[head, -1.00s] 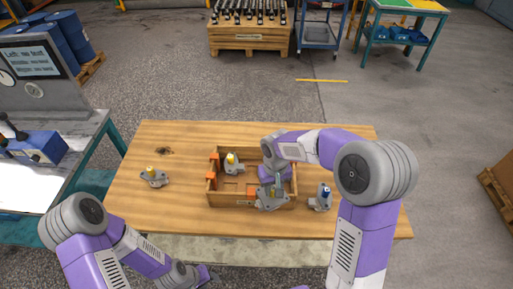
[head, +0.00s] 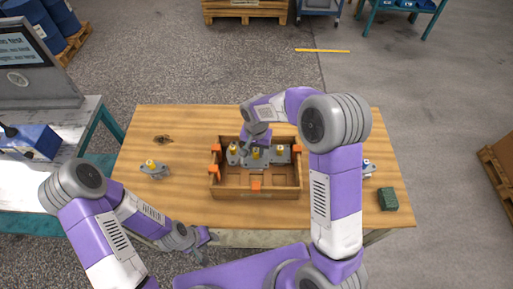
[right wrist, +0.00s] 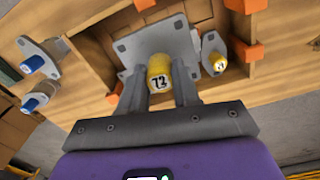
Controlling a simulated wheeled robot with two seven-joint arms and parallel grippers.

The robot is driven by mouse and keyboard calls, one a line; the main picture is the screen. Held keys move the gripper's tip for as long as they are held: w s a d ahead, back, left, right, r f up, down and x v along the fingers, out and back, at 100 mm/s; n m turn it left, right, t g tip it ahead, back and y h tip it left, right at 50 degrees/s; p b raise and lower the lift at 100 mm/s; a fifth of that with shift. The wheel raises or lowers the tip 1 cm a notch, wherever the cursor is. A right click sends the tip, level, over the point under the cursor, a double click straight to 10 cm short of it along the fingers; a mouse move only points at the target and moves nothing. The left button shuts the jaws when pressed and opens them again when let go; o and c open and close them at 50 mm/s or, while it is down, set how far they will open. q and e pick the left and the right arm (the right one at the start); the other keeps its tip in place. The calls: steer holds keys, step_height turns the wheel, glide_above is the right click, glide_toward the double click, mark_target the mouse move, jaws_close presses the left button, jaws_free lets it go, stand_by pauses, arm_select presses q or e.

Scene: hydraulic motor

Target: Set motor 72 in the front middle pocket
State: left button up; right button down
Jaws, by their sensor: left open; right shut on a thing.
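Motor 72 (right wrist: 158,78), with a yellow numbered cap and grey flange, is between the fingers of my right gripper (right wrist: 160,95), which is shut on it. In the head view, the right gripper (head: 254,144) is over the back middle of the wooden tray (head: 258,195), with motor 72's yellow cap (head: 255,154) beneath. Whether the motor touches the tray floor cannot be told. The front row of pockets looks empty. Another yellow-capped motor (head: 233,151) stands at the back left of the tray. My left gripper (head: 203,238) is open near the table's front edge.
A yellow-capped motor (head: 152,168) stands on the table left of the tray. Blue-capped motors (right wrist: 36,66) show beside the tray in the right wrist view. Orange blocks (head: 214,149) line the tray. A green block (head: 388,199) lies at the right. Free tabletop lies left of the tray.

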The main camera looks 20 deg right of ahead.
mark_target(256, 158)
steer(key=shift+f+b, duration=2.4)
steer(key=shift+f, duration=1.15)
steer(key=shift+f+b, duration=1.85)
steer(key=shift+f, duration=0.5)
steer(key=shift+f+b, duration=0.45)
steer(key=shift+f, duration=0.15)
steer(key=c, duration=0.7)
jaws_free()
steer(key=shift+c, duration=0.2)
steer(key=shift+s, duration=0.1)
step_height(256, 158, up, 8)
steer(key=shift+f+p, duration=0.2)
steer(key=shift+p, duration=0.55)
